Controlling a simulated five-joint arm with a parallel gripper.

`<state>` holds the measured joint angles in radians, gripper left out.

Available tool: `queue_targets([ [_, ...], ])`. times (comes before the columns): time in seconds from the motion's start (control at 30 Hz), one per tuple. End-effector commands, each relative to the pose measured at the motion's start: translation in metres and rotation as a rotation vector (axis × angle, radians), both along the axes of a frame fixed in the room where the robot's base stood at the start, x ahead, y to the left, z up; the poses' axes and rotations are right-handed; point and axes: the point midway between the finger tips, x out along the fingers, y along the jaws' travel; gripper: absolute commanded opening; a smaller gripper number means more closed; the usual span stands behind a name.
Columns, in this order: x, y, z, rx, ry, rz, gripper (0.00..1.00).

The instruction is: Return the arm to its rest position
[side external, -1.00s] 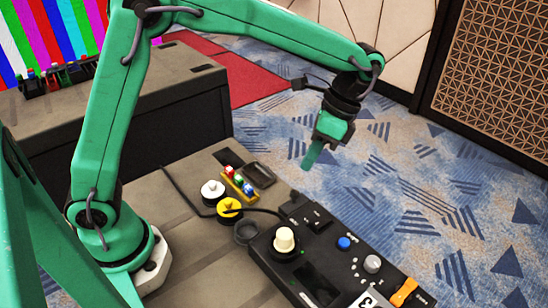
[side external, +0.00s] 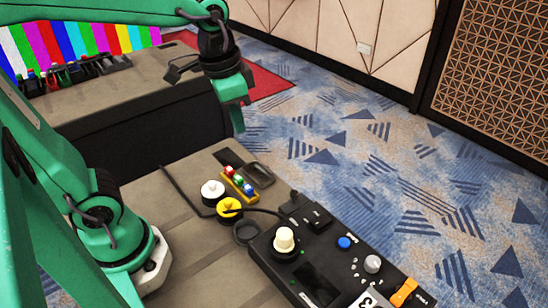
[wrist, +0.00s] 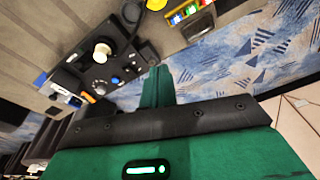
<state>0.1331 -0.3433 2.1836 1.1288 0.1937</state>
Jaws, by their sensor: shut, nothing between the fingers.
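My gripper (side external: 237,116) is green and hangs in the air beyond the far edge of the table, pointing down. Its fingers are shut with nothing between them. In the wrist view the closed fingers (wrist: 157,87) show as a narrow green strip in front of the floor.
On the table (side external: 185,250) stand a black control panel (side external: 320,285) with a cream knob (side external: 284,239), a white round button (side external: 212,190), a yellow one (side external: 229,207) and a small yellow rack (side external: 239,183). A dark cabinet (side external: 140,130) stands behind. Blue carpet lies right.

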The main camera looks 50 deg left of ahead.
Motion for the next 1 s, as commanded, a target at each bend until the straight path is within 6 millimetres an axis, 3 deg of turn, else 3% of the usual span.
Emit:
queue_targets([
  [0.5, -0.05, 0.034, -0.007, -0.072, -0.276, 0.277, 0.0],
  [1.0, -0.056, 0.038, -0.01, -0.085, -0.315, 0.317, 0.0],
])
